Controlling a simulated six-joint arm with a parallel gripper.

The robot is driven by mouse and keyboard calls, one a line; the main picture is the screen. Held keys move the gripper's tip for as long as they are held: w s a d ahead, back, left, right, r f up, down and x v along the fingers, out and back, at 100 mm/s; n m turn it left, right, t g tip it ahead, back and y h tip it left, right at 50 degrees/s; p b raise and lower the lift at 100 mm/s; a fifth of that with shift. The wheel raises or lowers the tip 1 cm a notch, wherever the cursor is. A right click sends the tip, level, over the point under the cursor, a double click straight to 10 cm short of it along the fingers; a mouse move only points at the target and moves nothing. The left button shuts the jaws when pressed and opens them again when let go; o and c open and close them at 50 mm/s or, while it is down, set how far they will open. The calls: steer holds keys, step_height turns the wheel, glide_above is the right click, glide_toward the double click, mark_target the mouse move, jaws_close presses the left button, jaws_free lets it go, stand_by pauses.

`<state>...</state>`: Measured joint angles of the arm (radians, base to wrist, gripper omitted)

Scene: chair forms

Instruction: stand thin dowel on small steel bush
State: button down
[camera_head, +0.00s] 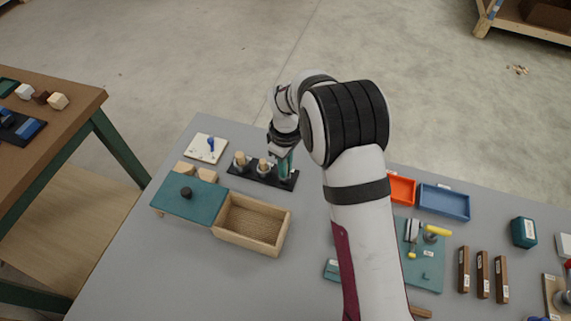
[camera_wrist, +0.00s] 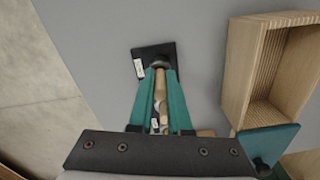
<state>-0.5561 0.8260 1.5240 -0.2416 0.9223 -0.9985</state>
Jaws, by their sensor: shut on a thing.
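The black plate (camera_head: 262,172) lies near the far left edge of the table and carries steel bushes in a row. Two wooden dowels, one at the left (camera_head: 240,158) and one in the middle (camera_head: 263,164), stand on bushes there. My gripper (camera_head: 285,168) is over the plate's right end, its teal fingers pointing down. In the wrist view the fingers are shut on the thin dowel (camera_wrist: 160,82). The small steel bush (camera_wrist: 159,64) shows at the dowel's far end, over the plate (camera_wrist: 168,50). I cannot tell whether the dowel touches it.
An open wooden box (camera_head: 278,237) with a teal lid (camera_head: 188,196) beside it stands in front of the plate. A white board (camera_head: 205,148) with a blue piece lies to the left. Orange (camera_head: 402,190) and blue (camera_head: 443,203) trays are right of my arm.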

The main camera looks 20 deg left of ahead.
steer(key=shift+f, duration=0.2)
steer(key=shift+c, duration=1.1)
jaws_free()
steer(key=shift+r, duration=3.5)
